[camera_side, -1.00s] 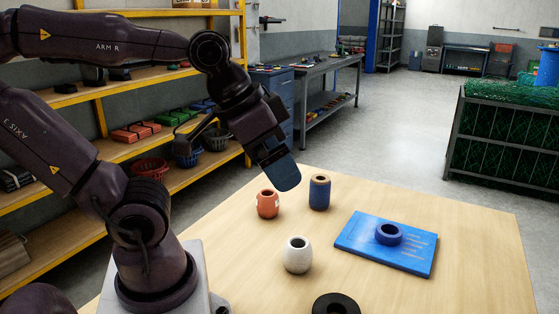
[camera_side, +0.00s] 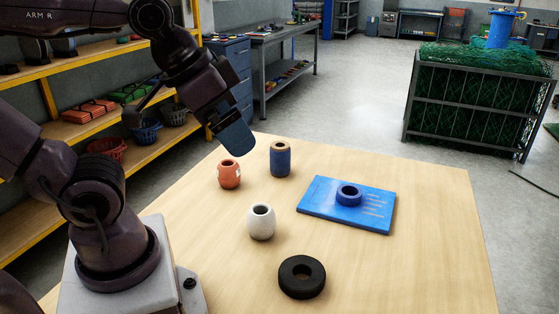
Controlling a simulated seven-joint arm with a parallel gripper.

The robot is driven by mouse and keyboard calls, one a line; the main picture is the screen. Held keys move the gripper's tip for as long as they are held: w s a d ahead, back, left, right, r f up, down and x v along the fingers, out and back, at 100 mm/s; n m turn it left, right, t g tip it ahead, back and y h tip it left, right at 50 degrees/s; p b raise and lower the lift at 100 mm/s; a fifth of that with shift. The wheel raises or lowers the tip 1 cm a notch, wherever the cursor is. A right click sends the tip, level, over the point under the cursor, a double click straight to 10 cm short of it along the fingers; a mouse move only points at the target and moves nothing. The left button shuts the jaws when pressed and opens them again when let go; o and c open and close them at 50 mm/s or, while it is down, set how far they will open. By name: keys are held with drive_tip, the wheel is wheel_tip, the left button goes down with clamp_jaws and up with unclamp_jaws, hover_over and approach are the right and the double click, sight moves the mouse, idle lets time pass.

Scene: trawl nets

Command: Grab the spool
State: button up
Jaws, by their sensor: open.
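A blue spool (camera_side: 280,160) with a tan top rim and a dark hole stands upright on the wooden table (camera_side: 425,262), towards its back edge. My gripper (camera_side: 237,140) hangs above the table's back left, up and to the left of the blue spool in the picture and apart from it. Its blue fingertip points down; only one finger shows clearly, and the other is hidden. I see nothing held in it. An orange-red cylinder (camera_side: 229,175) with a hole stands upright below the gripper in the picture, left of the blue spool.
A white hollow float (camera_side: 261,223), a black ring (camera_side: 302,278) and a blue board (camera_side: 320,208) bearing a blue ring (camera_side: 349,195) occupy the table. Its right front is clear. Yellow shelves (camera_side: 55,165) stand left; a crate of green net (camera_side: 470,95) stands behind.

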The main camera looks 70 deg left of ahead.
drive_tip(key=m+t+y, duration=0.2)
drive_tip(key=m+y, duration=1.4)
drive_tip(key=m, duration=0.7)
hover_over(280, 164)
drive_tip(key=d, duration=0.2)
wheel_tip(280, 164, down, 26)
drive_tip(key=f, duration=0.6)
drive_tip(key=shift+s+a+f, duration=0.1)
drive_tip(key=shift+s+a, duration=0.05)
drive_tip(key=shift+s, duration=0.2)
drive_tip(key=x, duration=0.5)
drive_tip(key=shift+f, duration=0.2)
drive_tip(key=shift+c, duration=0.2)
